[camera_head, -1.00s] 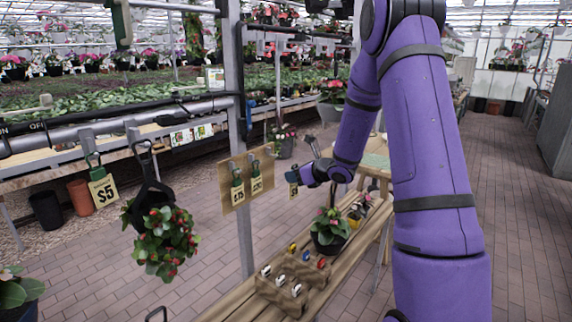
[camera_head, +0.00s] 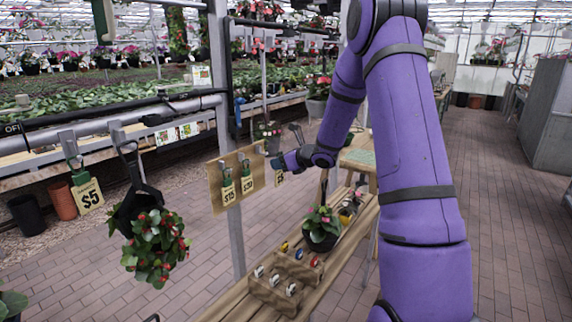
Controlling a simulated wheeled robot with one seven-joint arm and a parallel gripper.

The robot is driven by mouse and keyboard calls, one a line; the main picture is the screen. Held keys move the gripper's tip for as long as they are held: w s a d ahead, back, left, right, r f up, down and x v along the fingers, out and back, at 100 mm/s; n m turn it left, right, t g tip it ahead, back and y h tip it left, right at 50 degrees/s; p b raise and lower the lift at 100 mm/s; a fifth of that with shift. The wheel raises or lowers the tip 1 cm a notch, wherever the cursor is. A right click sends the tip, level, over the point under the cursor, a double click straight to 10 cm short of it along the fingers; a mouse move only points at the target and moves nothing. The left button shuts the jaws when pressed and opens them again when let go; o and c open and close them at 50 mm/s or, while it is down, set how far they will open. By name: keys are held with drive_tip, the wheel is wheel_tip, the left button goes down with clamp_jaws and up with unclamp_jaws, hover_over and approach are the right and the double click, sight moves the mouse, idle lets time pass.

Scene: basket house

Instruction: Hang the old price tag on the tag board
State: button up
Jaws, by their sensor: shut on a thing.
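The tag board (camera_head: 215,190) is a tan wooden panel on a grey post at the middle left. A $15 tag (camera_head: 228,193) and a $30 tag (camera_head: 247,183) hang on it by green clips. The right end of the board shows no tag. My gripper (camera_head: 277,164) is just right of the board's right end, shut on a small yellowish price tag (camera_head: 279,179) that hangs below it. The tag's print is too small to read. I cannot tell whether it touches the board. Another tag, marked $5 (camera_head: 88,196), hangs from the rail at the left.
A hanging plant (camera_head: 155,245) with red flowers is left of the board. Below is a wooden bench (camera_head: 232,302) with a block holder (camera_head: 270,293) and a potted plant (camera_head: 322,228). The brick floor at the right is clear.

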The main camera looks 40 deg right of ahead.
sight(257, 161)
drive_tip(key=shift+w+a+f, duration=0.1)
drive_tip(key=shift+w+a, duration=0.2)
drive_tip(key=shift+w, duration=0.55)
drive_tip(key=shift+w+a, duration=0.3)
drive_tip(key=shift+w, duration=0.55)
drive_tip(key=shift+w, duration=0.1)
drive_tip(key=shift+w+a, duration=0.25)
drive_tip(key=shift+w, duration=0.3)
drive_tip(key=shift+w+a, duration=0.2)
drive_tip(key=shift+w, duration=0.35)
drive_tip(key=shift+w, duration=0.15)
drive_tip(key=shift+w+a, duration=0.15)
drive_tip(key=shift+w, duration=0.1)
drive_tip(key=shift+w, duration=0.1)
drive_tip(key=shift+f, duration=0.25)
drive_tip(key=shift+f, duration=0.25)
idle(0.3)
